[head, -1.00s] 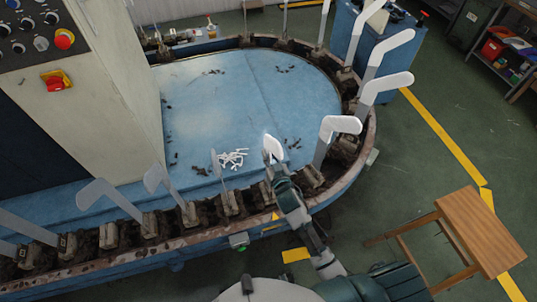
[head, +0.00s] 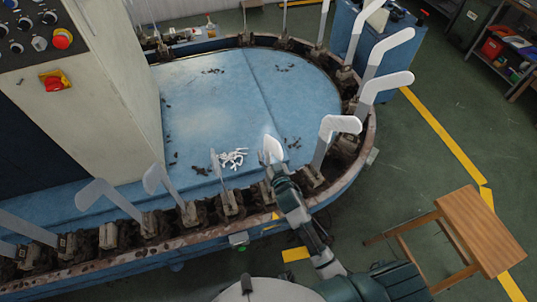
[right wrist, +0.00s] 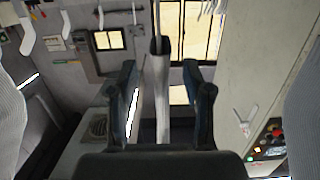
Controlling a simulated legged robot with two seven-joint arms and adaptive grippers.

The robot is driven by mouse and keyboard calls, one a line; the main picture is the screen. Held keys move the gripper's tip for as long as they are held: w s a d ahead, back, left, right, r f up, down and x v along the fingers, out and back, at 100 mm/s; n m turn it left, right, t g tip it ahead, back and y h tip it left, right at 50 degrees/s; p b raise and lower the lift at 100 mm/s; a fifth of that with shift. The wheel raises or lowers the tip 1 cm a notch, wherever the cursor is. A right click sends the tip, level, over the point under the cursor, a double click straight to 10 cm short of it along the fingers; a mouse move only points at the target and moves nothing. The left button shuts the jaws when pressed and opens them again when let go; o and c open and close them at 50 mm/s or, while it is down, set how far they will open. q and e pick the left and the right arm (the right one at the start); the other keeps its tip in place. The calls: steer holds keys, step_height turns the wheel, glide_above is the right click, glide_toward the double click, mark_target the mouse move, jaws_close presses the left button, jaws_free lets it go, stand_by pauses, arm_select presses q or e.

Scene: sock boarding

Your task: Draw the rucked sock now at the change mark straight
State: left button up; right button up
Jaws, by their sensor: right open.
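In the head view, a white sock (head: 272,149) sits over the upper part of an upright board near the belt's front, by a yellow mark (head: 270,218) on the belt's edge. My right gripper (head: 276,172) is just below the sock, at the board, partly hiding it. In the right wrist view the open fingers (right wrist: 160,78) stand on either side of a pale upright shape (right wrist: 160,100), with gaps visible at both sides. Rucks in the sock are too small to make out. My left gripper is not in view.
Several white-socked boards, one at the right curve (head: 340,125), stand close by. Bare grey boards (head: 105,196) stand at the left. White pieces (head: 232,158) lie heaped on the blue table (head: 215,105). A wooden stool (head: 480,232) stands at the right.

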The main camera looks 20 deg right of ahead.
steer(key=s+p, duration=0.3)
steer(key=s, duration=0.6)
steer(key=shift+d, duration=0.15)
stand_by(0.4)
steer(key=s+f+n+g, duration=0.1)
steer(key=s+f+g, duration=0.3)
steer(key=f, duration=0.8)
steer(key=s+d+f+g, duration=0.1)
steer(key=s+f, duration=0.4)
steer(key=f, duration=0.6)
steer(key=s+f+n+g, duration=0.1)
steer(key=s+f+g, duration=0.3)
steer(key=f, duration=0.8)
steer(key=s+d+f+g, duration=0.2)
steer(key=s+f, duration=0.3)
steer(key=s, duration=0.5)
steer(key=s+d+f+g, duration=0.2)
steer(key=s+f, duration=0.3)
steer(key=s, duration=0.5)
steer(key=s+d+f+g, duration=0.2)
steer(key=s+f, duration=0.4)
steer(key=s, duration=0.5)
steer(key=shift+d+g+h, duration=0.3)
steer(key=shift+d+h, duration=0.1)
steer(key=shift+d, duration=0.1)
